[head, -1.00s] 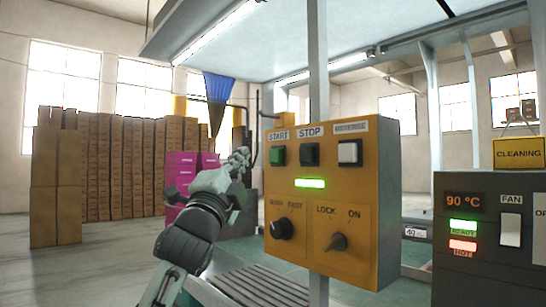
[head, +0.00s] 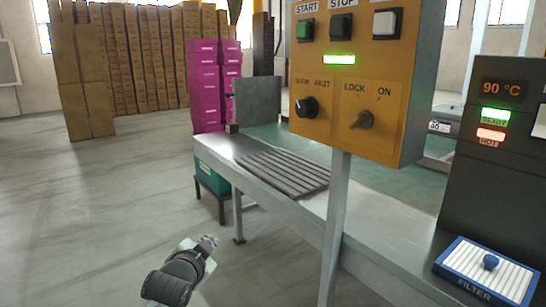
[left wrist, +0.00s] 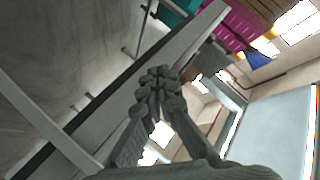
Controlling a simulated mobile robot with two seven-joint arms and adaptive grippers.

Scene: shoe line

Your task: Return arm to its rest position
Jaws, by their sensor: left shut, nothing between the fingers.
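My left gripper (head: 207,243) is low in the head view, in front of the bench and over the open floor, apart from everything. It also shows in the left wrist view (left wrist: 160,80), where its fingertips meet with nothing between them. My right gripper is in neither view. The yellow control panel (head: 345,84) stands on a post to the upper right of my left gripper, with its light green.
The grey bench (head: 270,205) with a slatted roller section runs along the right. A dark heater box (head: 495,170) and a blue-framed filter (head: 487,270) are at the right. Magenta boxes (head: 207,85) and stacked cartons (head: 155,55) stand behind. The floor at left is clear.

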